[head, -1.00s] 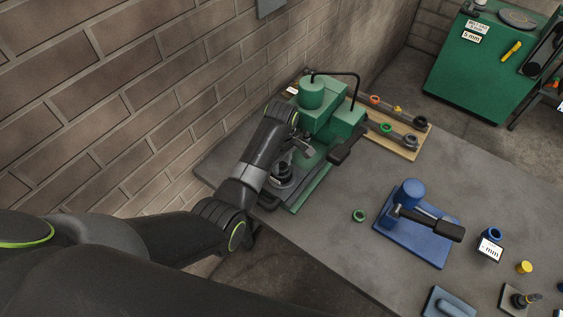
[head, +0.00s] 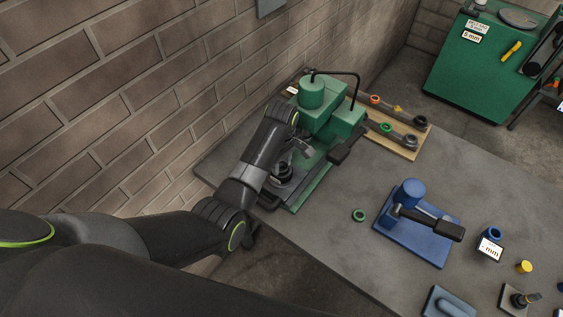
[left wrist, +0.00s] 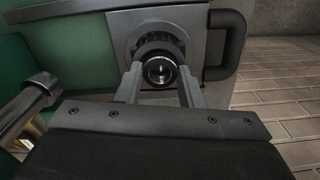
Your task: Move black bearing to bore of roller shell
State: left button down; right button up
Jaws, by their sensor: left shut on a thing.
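The black bearing (left wrist: 160,71) is a small dark ring with a bright metal centre, seen nearly end-on in the left wrist view. My left gripper (left wrist: 160,80) is shut on it, with one grey finger on each side. Just beyond the bearing is a rounded grey and dark part with a round opening, which looks like the roller shell (left wrist: 157,42). The bearing overlaps its near side in the picture; I cannot tell whether they touch. In the head view my left arm reaches over the green press, and its forearm hides most of the gripper. My right gripper is out of view.
The green press (head: 328,112) stands close around my left gripper. A metal rod (left wrist: 38,92) shows at left in the wrist view. A blue press (head: 412,230), a green ring (head: 359,215) and a wooden rack (head: 402,145) are on the grey table. The table's middle is mostly clear.

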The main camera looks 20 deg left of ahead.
pick_arm(q)
jog(key=shift+f, duration=0.1)
jog(key=shift+f, duration=0.15)
jog(key=shift+r, duration=0.35)
dwell(0.3)
grip_release()
dwell(0.5)
dwell(0.4)
notch_tip(320, 180, up, 9)
dwell(1.2)
